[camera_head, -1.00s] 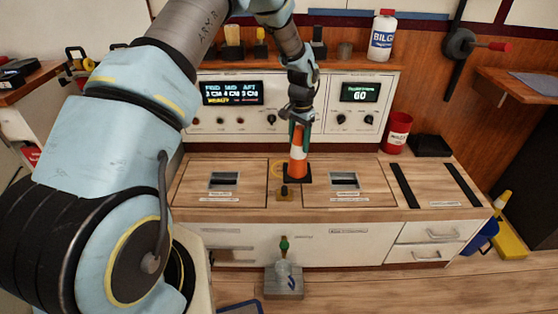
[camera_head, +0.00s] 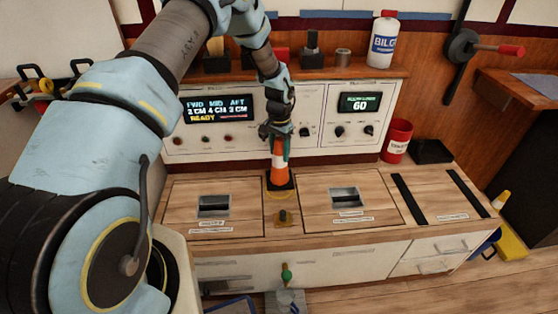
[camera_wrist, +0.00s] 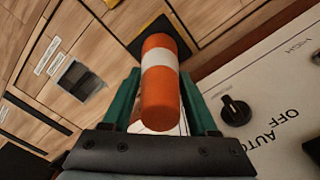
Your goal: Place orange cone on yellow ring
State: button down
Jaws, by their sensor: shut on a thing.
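The orange cone (camera_head: 279,170) with a white band and a black square base stands upright at the middle of the counter. My gripper (camera_head: 278,147) comes from above and is shut on its upper part. In the wrist view, the green fingers of my gripper (camera_wrist: 160,74) lie on both sides of the cone (camera_wrist: 160,101). The yellow ring (camera_head: 266,191) is on the counter panel, and part of it shows around the cone's base. The base hides the rest of it. I cannot tell whether the base touches the counter.
A small dark knob on a brass plate (camera_head: 283,217) is just in front of the cone. Recessed hatches (camera_head: 214,206) lie to both sides. The control panel (camera_head: 325,123) rises close behind. A red cup (camera_head: 396,141) stands at the back right.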

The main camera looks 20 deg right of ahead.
aim_at(280, 160)
jog(key=shift+f, duration=1.85)
jog(key=shift+f, duration=0.2)
jog(key=shift+c, duration=0.9)
grip_release()
